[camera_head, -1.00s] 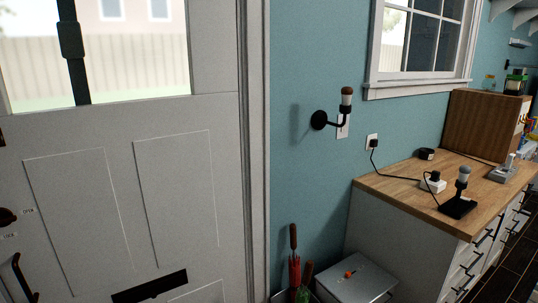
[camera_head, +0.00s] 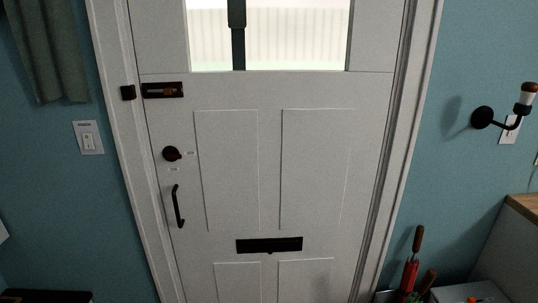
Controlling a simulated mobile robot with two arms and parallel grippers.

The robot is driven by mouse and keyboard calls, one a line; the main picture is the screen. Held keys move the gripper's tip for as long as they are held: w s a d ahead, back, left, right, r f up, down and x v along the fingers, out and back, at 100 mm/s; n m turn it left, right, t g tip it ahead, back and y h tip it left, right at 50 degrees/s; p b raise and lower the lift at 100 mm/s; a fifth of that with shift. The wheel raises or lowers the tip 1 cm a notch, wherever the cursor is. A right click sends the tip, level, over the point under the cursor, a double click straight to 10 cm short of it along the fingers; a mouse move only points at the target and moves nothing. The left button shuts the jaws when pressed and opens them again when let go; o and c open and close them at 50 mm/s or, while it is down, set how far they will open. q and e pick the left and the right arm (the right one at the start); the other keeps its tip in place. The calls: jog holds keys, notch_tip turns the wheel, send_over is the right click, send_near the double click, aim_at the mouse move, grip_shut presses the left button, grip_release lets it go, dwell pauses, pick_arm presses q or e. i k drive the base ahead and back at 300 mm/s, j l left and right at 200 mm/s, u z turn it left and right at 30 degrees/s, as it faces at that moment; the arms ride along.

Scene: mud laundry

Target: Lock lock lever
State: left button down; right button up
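The white door (camera_head: 268,170) fills the middle of the head view and looks closed in its frame. A dark round lock lever (camera_head: 172,153) with a small knob sits on its left side, between small labels to the right and below that are too small to read now. Above it is a dark slide bolt (camera_head: 162,90) with a brownish part, level with a dark catch (camera_head: 128,92) on the frame. A dark pull handle (camera_head: 178,206) is below the lever. Neither of my grippers is in view.
A mail slot (camera_head: 269,245) is low on the door. A light switch (camera_head: 88,138) and green curtain (camera_head: 48,50) are at left. A wall lamp (camera_head: 500,115), umbrellas (camera_head: 412,262) and a grey box (camera_head: 468,293) are at right. A dark object (camera_head: 45,297) sits at lower left.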

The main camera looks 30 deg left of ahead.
aim_at(170, 156)
jog(key=u, duration=1.55)
